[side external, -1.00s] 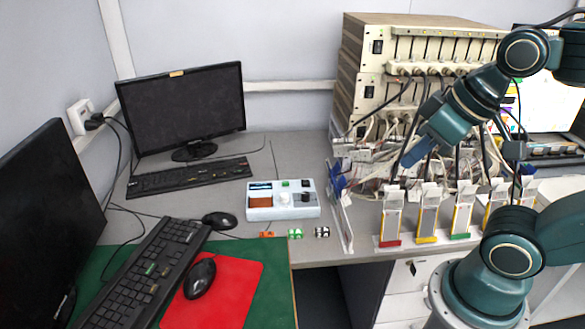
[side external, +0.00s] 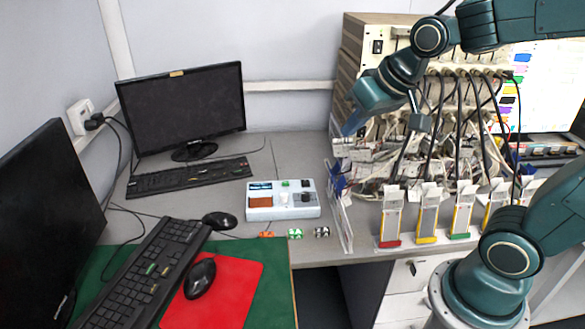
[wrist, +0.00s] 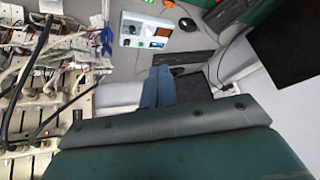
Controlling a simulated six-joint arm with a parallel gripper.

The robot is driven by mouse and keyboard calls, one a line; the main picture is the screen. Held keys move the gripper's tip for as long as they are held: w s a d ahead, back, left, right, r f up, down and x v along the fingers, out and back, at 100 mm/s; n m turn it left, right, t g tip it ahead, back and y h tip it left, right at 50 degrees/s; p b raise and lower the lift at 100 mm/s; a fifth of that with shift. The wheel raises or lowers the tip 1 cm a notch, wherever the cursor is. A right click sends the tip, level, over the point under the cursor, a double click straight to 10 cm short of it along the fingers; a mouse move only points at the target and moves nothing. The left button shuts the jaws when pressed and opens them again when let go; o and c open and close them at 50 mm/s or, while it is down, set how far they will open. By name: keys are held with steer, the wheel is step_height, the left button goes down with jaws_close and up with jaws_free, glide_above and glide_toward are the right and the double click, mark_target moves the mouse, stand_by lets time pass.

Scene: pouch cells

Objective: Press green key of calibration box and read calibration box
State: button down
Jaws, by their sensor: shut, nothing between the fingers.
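The calibration box (side external: 283,213) is a pale blue-white box lying on the grey desk in the middle of the side view. It has a small dark display (side external: 261,186), a brown panel, a white knob and a black key. Its green key (side external: 285,183) is on the top edge near the middle. The box also shows near the top of the wrist view (wrist: 127,41), where the display cannot be read. My gripper (side external: 347,131) is shut and empty, in the air above and to the right of the box, apart from it. Its blue fingers show in the wrist view (wrist: 158,72).
Battery testers (side external: 350,45) with many cables stand behind my gripper. Pouch cells in holders (side external: 390,218) line the desk's right front. A clear upright panel (side external: 338,205) stands right of the box. Small orange, green and black pieces (side external: 295,234) lie in front of it. Monitors and keyboards are left.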

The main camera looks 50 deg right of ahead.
steer(key=w+d+f+m, duration=0.2)
steer(key=w+d+f, duration=0.1)
steer(key=w, duration=0.7)
steer(key=m+t+h, duration=0.1)
steer(key=m+t, duration=0.1)
steer(key=m, duration=0.4)
glide_above(285, 184)
step_height(285, 184, down, 18)
steer(key=shift+s+d+f, duration=0.2)
steer(key=shift+s+f, duration=0.05)
steer(key=shift+s, duration=0.1)
steer(key=shift+f, duration=0.2)
steer(key=shift+f, duration=4.15)
